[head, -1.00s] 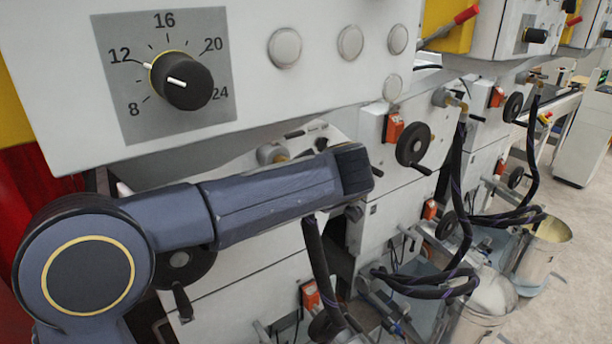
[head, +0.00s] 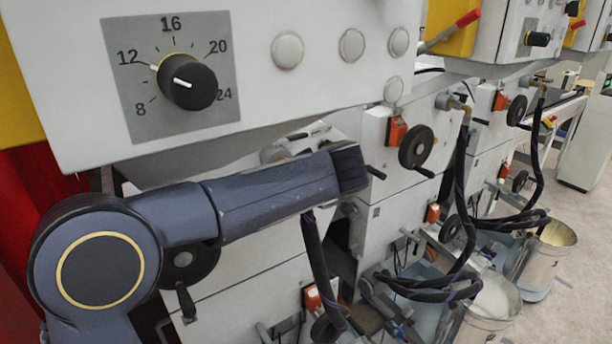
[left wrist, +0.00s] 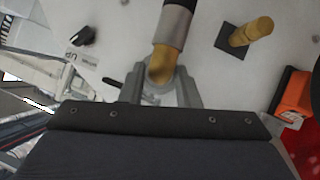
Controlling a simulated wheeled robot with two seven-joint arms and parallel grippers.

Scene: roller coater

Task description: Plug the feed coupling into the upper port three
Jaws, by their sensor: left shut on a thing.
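In the left wrist view, my left gripper (left wrist: 160,92) is shut on the feed coupling (left wrist: 162,66), a brass end piece with a grey and black sleeve. A brass port stub (left wrist: 245,35) on a dark square plate sticks out of the pale panel, to the right of the coupling and apart from it. I cannot read a port number there. In the head view, my left forearm reaches across in front of the machine and hides the fingers and coupling. A black hose (head: 316,255) hangs below its end. My right gripper is in neither view.
An "UP" label (left wrist: 70,55) and a black knob (left wrist: 82,36) sit left on the panel; an orange box (left wrist: 294,95) is at right. The head view shows a dial (head: 187,82) above my arm, handwheels (head: 416,147), looped hoses (head: 430,288) and buckets (head: 490,305).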

